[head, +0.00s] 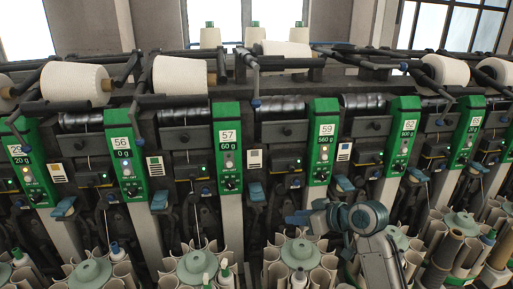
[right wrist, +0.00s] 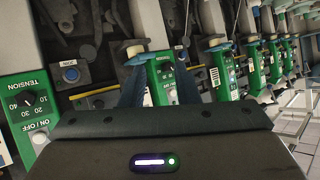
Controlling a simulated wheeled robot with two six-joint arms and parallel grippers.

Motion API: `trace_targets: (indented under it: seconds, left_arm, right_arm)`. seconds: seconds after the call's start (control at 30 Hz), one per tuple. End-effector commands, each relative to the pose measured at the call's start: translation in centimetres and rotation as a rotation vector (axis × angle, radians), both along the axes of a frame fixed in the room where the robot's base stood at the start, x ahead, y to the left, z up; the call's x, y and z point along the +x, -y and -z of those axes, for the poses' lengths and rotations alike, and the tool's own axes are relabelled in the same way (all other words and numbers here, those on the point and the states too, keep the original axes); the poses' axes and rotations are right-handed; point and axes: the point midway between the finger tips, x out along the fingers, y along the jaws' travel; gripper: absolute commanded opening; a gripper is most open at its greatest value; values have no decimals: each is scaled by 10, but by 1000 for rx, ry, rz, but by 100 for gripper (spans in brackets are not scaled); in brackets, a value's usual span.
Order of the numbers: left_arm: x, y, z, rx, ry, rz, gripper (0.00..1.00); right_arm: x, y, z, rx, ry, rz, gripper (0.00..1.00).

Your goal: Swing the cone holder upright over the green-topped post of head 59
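The green-topped post of head 59 (head: 322,150) stands right of centre in the head view, with a dial and "560 g" on its panel. Dark cone-holder arms (head: 365,57) reach along the top to its right, with no cone visible between them; I cannot tell for sure which parts belong to head 59. My right gripper (head: 318,217) is in front of the machine, below that panel and well below the holder arms. In the right wrist view its two bluish fingers (right wrist: 159,88) are apart, with a green panel visible beyond the gap. My left gripper is out of view.
Neighbouring green posts 57 (head: 228,150) and 62 (head: 402,135) flank head 59. White cones (head: 180,75) sit on other holders along the top. Blue levers (head: 257,192) stick out between the posts. Bobbin magazines (head: 300,253) crowd the bottom.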

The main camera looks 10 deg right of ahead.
Motion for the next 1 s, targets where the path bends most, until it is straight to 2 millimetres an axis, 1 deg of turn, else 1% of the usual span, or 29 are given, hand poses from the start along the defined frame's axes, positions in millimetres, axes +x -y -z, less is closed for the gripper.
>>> trace_targets:
  seconds: [0.03, 0.07, 0.1, 0.17, 0.2, 0.27, 0.3, 0.37, 0.4, 0.5, 0.6, 0.7, 0.77, 0.87, 1.0]
  left_arm:
    - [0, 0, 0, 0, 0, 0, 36]
    - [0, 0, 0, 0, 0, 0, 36]
    - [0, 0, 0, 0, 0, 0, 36]
    - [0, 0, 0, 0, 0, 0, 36]
    - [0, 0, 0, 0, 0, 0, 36]
    - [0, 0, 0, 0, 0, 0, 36]
    - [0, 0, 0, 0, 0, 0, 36]
    - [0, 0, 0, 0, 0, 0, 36]
    - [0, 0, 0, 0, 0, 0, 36]
    - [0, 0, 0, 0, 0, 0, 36]
    - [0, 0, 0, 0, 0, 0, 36]
    - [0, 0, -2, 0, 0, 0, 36]
    - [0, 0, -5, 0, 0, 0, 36]
    - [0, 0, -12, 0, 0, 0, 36]
    - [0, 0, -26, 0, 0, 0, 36]
  right_arm:
    - [18, -2, -33, 28, 51, -29, 28]
    - [26, -3, -49, 44, 77, -48, 28]
    - [37, -5, -73, 66, 112, -72, 28]
    - [50, -6, -110, 99, 167, -109, 28]
    - [57, -7, -136, 122, 203, -134, 28]
    - [66, -8, -174, 154, 257, -171, 28]
    - [70, -9, -198, 177, 290, -193, 28]
    - [74, -9, -232, 204, 336, -225, 28]
    - [76, -9, -253, 221, 364, -243, 28]
    - [77, -8, -293, 254, 419, -280, 28]
    - [76, -7, -317, 275, 449, -302, 28]
    - [77, -9, -327, 283, 461, -312, 28]
    - [79, -13, -329, 285, 463, -315, 28]
    - [86, -25, -330, 287, 460, -314, 28]
    - [100, -48, -331, 290, 459, -314, 28]
